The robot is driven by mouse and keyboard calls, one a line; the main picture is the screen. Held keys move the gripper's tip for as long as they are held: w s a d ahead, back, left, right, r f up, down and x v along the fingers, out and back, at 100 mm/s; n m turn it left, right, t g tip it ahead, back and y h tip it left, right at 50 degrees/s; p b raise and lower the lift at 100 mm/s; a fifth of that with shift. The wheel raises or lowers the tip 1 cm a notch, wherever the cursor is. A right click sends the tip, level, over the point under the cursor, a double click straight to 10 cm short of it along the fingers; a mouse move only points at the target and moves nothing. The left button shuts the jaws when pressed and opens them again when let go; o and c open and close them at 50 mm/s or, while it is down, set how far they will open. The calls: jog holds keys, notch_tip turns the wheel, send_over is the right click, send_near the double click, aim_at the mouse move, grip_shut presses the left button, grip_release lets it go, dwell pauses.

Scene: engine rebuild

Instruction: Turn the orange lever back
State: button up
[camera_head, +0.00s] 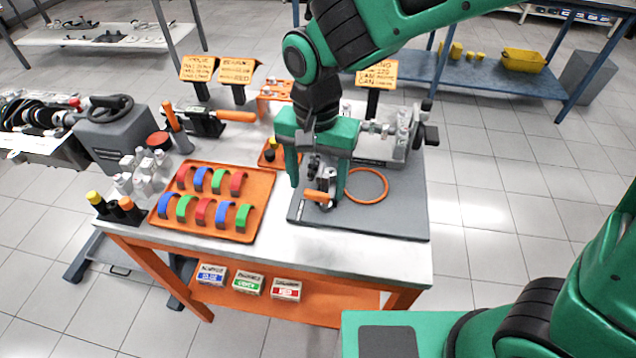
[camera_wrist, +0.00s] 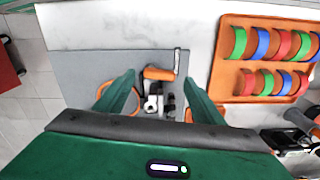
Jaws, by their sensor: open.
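The orange lever (camera_head: 316,196) is a short, rounded handle on a small metal clamp (camera_head: 322,178) on the grey plate (camera_head: 405,222). It lies roughly sideways in the wrist view (camera_wrist: 158,74), just beyond and between my fingertips. My gripper (camera_head: 317,188) is open and points down over the clamp, one finger on each side. The wrist view shows the gripper (camera_wrist: 159,80) with empty space between its fingers and the metal clamp (camera_wrist: 152,102) below. I cannot tell whether a finger touches the lever. The fingers partly hide the clamp.
An orange ring (camera_head: 367,200) lies beside the clamp on the plate. A metal fixture (camera_head: 402,130) stands behind it. An orange tray (camera_head: 240,226) of coloured bearing shells is left. Another orange-handled device (camera_head: 205,122) stands farther back. The table's front strip is clear.

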jog(key=shift+f, duration=1.05)
jog(key=c, duration=1)
jog(key=shift+c, duration=0.2)
